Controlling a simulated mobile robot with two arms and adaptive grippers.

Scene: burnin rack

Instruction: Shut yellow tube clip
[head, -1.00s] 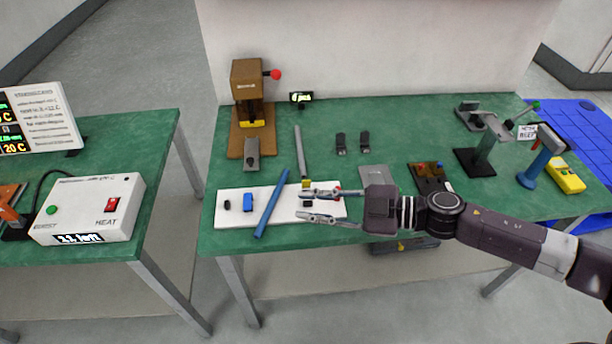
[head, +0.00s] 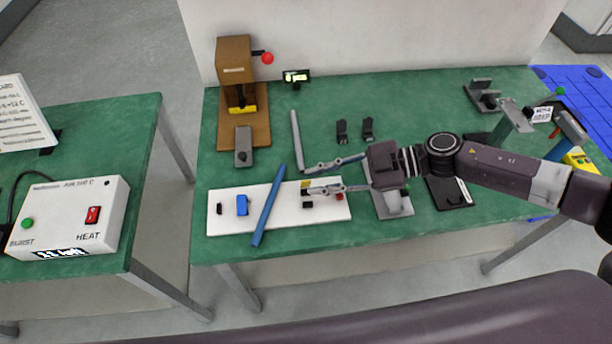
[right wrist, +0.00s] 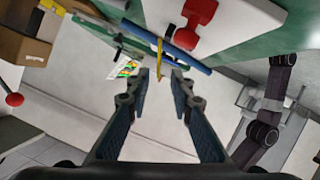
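The small yellow clip (head: 306,183) shows at the back edge of the white board (head: 225,226), partly covered by the lower finger of my right gripper (head: 304,179). The fingers are apart, with one fingertip behind the clip and one close to it. In the right wrist view the gripper (right wrist: 161,73) is open and empty, and a thin yellow piece (right wrist: 160,55) shows just beyond the gap between the fingertips. I cannot tell whether the clip is open or shut, or touched. My left gripper is not in view.
A blue tube (head: 268,205) lies slanted across the board, left of the gripper. A blue clip (head: 242,205) and a black clip (head: 219,208) sit farther left. A grey rod (head: 297,138) lies behind. A brown press (head: 236,75) stands at the back left.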

